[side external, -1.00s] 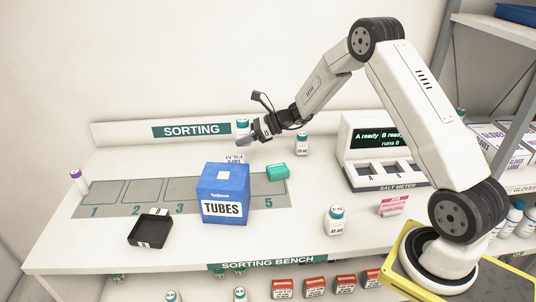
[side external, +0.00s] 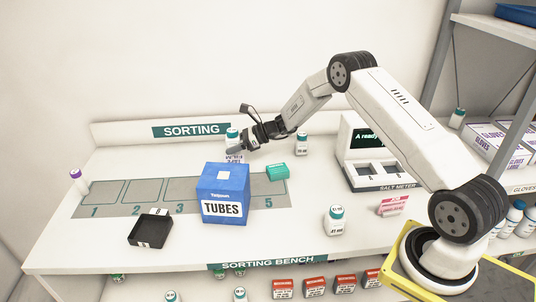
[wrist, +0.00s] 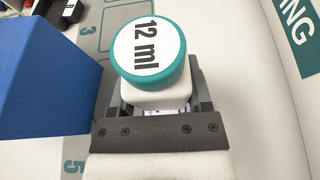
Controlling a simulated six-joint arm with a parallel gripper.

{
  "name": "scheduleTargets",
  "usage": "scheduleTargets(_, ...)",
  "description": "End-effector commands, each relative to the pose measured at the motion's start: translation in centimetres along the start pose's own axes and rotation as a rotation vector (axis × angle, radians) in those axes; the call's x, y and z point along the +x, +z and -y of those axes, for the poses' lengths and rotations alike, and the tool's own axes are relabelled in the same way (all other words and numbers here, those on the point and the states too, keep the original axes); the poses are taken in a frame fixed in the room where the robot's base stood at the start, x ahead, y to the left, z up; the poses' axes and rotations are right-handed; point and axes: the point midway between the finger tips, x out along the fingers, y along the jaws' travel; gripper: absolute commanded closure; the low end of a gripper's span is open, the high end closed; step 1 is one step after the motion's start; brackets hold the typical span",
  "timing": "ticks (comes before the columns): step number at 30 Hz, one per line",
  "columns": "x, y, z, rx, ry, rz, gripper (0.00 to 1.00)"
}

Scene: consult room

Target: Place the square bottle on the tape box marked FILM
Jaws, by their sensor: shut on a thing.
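The square bottle (side external: 232,134), white with a teal cap, is held upright in my gripper (side external: 237,148) at the back of the bench. In the wrist view the bottle (wrist: 155,98) sits between the two fingers, its cap reading 12 ml. The tape box marked FILM (side external: 235,159), white with purple lettering, is directly below the bottle and mostly hidden behind the blue TUBES box and my gripper. I cannot tell whether the bottle touches it.
The blue TUBES box (side external: 224,195) stands in front, close beside my gripper. Other teal-capped bottles (side external: 302,144) (side external: 335,222), a teal box (side external: 278,172), a black tray (side external: 150,231), a purple-capped tube (side external: 79,182) and the salt meter (side external: 380,160) stand around. The left marked squares are clear.

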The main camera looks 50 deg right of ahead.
Motion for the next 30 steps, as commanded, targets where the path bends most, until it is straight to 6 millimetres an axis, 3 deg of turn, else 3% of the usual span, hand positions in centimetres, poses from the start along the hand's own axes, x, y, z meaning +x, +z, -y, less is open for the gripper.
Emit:
scheduleTargets(12,1.5,-3.0,0.3,0.002,0.001,-0.001,0.92)
scheduleTargets(26,1.7,-3.5,0.3,0.001,0.0,-0.001,0.92)
scheduleTargets(27,1.7,-3.5,0.3,0.001,0.0,-0.001,0.3)
scheduleTargets(30,1.7,-3.5,0.3,0.001,0.0,-0.001,0.01)
